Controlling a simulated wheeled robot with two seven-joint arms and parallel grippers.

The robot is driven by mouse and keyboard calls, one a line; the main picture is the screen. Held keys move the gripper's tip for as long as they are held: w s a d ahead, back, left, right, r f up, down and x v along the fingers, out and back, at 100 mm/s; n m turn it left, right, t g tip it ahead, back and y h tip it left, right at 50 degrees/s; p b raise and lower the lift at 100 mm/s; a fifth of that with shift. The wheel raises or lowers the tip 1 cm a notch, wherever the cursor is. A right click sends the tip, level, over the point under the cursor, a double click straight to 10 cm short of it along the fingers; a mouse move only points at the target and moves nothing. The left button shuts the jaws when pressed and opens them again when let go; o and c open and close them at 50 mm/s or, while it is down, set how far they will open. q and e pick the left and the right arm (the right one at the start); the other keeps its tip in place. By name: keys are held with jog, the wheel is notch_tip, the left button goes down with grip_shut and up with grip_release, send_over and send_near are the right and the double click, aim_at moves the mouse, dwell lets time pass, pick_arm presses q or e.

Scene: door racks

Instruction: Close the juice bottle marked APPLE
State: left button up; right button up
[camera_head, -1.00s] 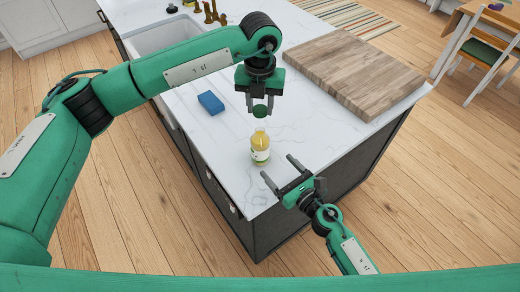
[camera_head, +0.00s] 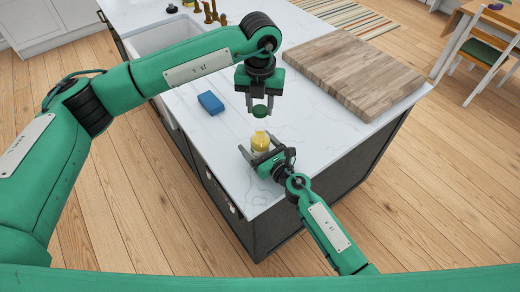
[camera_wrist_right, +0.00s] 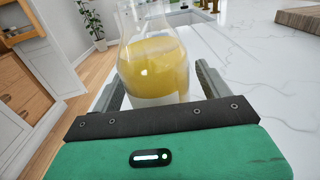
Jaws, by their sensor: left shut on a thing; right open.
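The juice bottle (camera_head: 260,139), with yellow juice, stands upright on the white counter near its front corner. It also shows in the right wrist view (camera_wrist_right: 153,65). Its label text is not readable. My left gripper (camera_head: 259,109) is shut on a dark green cap (camera_head: 259,112), held above and just behind the bottle, apart from it. My right gripper (camera_head: 259,154) is open, low at the counter, with its fingers on either side of the bottle. In the right wrist view the fingers flank the bottle; I cannot tell whether they touch it.
A blue sponge (camera_head: 211,103) lies on the counter to the left. A wooden board (camera_head: 352,72) lies at the back right. The sink (camera_head: 165,35) is at the back left. The counter's front edge (camera_head: 262,210) is close to the bottle.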

jog(key=shift+w+a, duration=0.15)
jog(key=shift+w, duration=0.05)
jog(key=c, duration=1.5)
pick_arm(q)
send_over(260, 131)
jog(key=shift+f, duration=2.5)
jog(key=shift+f, duration=0.85)
jog(key=shift+f, duration=0.55)
